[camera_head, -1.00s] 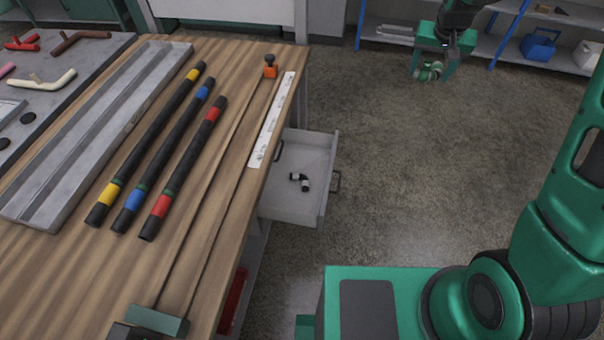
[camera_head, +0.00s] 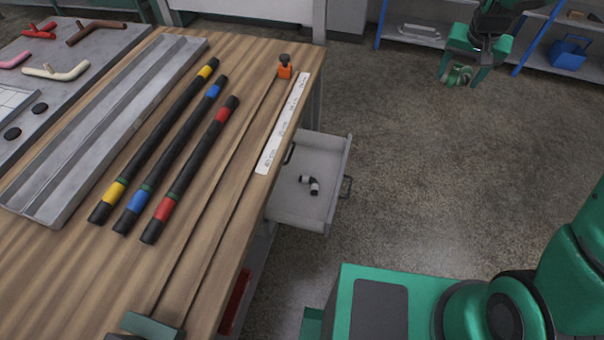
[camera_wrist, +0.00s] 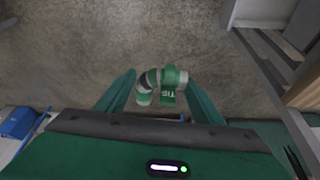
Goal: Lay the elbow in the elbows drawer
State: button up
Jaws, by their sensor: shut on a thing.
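My gripper (camera_head: 461,74) is at the upper right of the head view, over open floor and away from the bench. It is shut on a green elbow with pale ends (camera_wrist: 163,79), which sits between the fingertips in the wrist view; it also shows in the head view (camera_head: 457,76). A grey drawer (camera_head: 322,158) stands pulled out from the bench side, left of and nearer than the gripper. A small black and white fitting (camera_head: 310,185) lies in it. No label can be read on the drawer.
Shelves with a blue bin (camera_head: 568,54) stand behind. Floor between drawer and gripper is clear.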

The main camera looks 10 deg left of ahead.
aim_at(312, 165)
jog(key=i, duration=0.9)
jog(key=u, duration=0.1)
